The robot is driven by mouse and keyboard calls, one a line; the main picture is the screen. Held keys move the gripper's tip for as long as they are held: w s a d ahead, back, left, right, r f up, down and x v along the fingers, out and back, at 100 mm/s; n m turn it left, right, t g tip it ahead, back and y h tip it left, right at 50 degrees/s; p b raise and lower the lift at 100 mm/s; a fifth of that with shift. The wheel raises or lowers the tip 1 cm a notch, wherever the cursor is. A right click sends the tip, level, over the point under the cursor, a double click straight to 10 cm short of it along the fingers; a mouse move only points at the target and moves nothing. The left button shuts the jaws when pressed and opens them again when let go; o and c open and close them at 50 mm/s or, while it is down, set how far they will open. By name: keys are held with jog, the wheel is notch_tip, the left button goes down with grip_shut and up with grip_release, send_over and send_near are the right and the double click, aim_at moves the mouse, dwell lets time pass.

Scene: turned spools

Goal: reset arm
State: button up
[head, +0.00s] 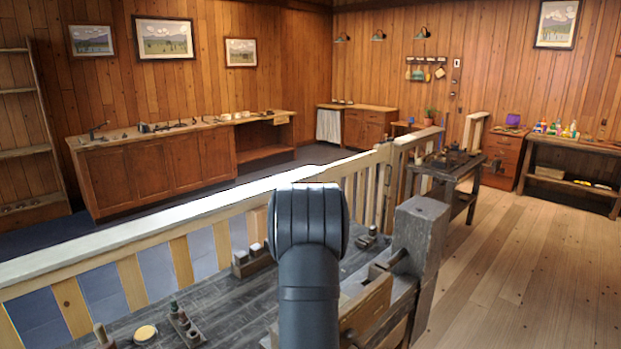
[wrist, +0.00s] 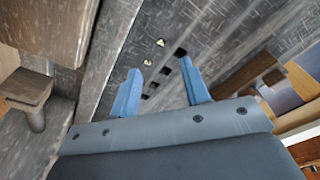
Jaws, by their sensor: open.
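My gripper (wrist: 160,88) shows in the wrist view with its two blue fingers spread apart. Nothing is between them. Beyond the fingers is the dark grey wooden bench top (wrist: 230,30), with several dark square holes and two small pale pieces on it. In the head view my dark arm rises in front of the bench top (head: 230,300) and hides part of it. The gripper itself does not show in the head view.
A railing (head: 150,225) runs behind the bench. Small blocks with pegs (head: 185,325) and a round pale-topped piece (head: 145,333) stand at the front left. A thick grey post (head: 420,235) rises at the bench's right. Open floor (head: 530,240) lies further right.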

jog(key=shift+s+a+r+n, duration=0.1)
jog(key=shift+s+a+n, duration=0.1)
jog(key=shift+a, duration=0.45)
jog(key=shift+s+a+r+n, duration=0.1)
jog(key=shift+a+n, duration=0.1)
jog(key=shift+a, duration=0.45)
jog(key=o, duration=1.2)
jog(key=shift+o, duration=0.3)
jog(key=s+a+r+n, duration=0.1)
jog(key=s+a+r, duration=0.2)
jog(key=s+a, duration=0.2)
jog(key=a, duration=0.3)
jog(key=shift+a+r+n+y, duration=0.3)
jog(key=shift+a+r+y, duration=0.05)
jog(key=shift+y, duration=0.05)
jog(key=s+a+r+n+g+y, duration=0.1)
jog(key=s+a+r+n+g, duration=0.3)
jog(key=s+a, duration=0.65)
jog(key=s+a+r+n+t, duration=0.15)
jog(key=s+a+r, duration=0.45)
jog(key=s, duration=0.8)
jog(key=s+a+f, duration=0.2)
jog(key=a+f, duration=0.1)
jog(key=f, duration=0.7)
jog(key=shift+f+n, duration=0.3)
jog(key=shift+n, duration=0.05)
jog(key=shift+r+g, duration=0.1)
jog(key=shift+g, duration=0.15)
